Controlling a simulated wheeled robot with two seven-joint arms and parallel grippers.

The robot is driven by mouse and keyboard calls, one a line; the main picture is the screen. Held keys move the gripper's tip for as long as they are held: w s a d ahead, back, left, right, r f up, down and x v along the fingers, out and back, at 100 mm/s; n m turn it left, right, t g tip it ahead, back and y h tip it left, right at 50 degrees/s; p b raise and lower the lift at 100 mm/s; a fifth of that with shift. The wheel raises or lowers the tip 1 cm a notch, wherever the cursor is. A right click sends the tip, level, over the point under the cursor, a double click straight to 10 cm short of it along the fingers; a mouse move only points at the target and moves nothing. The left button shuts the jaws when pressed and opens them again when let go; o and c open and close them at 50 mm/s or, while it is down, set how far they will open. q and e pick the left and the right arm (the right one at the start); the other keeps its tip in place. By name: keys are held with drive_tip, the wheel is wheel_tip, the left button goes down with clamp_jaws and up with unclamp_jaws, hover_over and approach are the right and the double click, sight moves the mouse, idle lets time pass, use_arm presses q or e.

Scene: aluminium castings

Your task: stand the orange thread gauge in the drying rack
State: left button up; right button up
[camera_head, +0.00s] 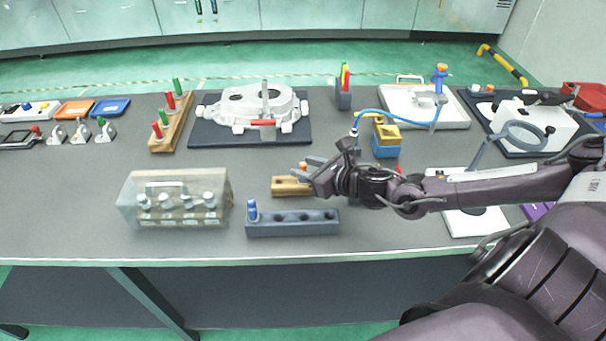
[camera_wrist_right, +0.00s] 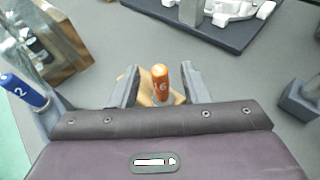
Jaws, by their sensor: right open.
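The orange thread gauge (camera_head: 303,165), marked 16 or similar, stands upright in a small wooden block (camera_head: 287,186). In the right wrist view the orange gauge (camera_wrist_right: 161,86) is between the two spread fingers of my right gripper (camera_wrist_right: 161,75), with a gap on each side. My right gripper (camera_head: 306,169) is open at the block and partly hides it in the head view. The grey-blue rack (camera_head: 290,230), which looks like the drying rack, lies in front of the block. A blue gauge (camera_head: 252,210) stands in its left hole; its other holes look empty. My left gripper is not in view.
A blue and yellow block (camera_head: 386,140) is behind my right wrist. A large casting (camera_head: 250,105) on a dark plate lies behind. Bare table lies between the case and the wooden block.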

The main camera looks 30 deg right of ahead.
drive_tip(key=shift+w+f, duration=0.15)
drive_tip(key=shift+w, duration=0.3)
drive_tip(key=shift+w+a+f, duration=0.1)
drive_tip(key=shift+w, duration=0.1)
drive_tip(key=shift+c, duration=0.9)
drive_tip(key=c, duration=0.7)
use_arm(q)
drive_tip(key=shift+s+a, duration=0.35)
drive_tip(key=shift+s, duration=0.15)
use_arm(e)
clamp_jaws()
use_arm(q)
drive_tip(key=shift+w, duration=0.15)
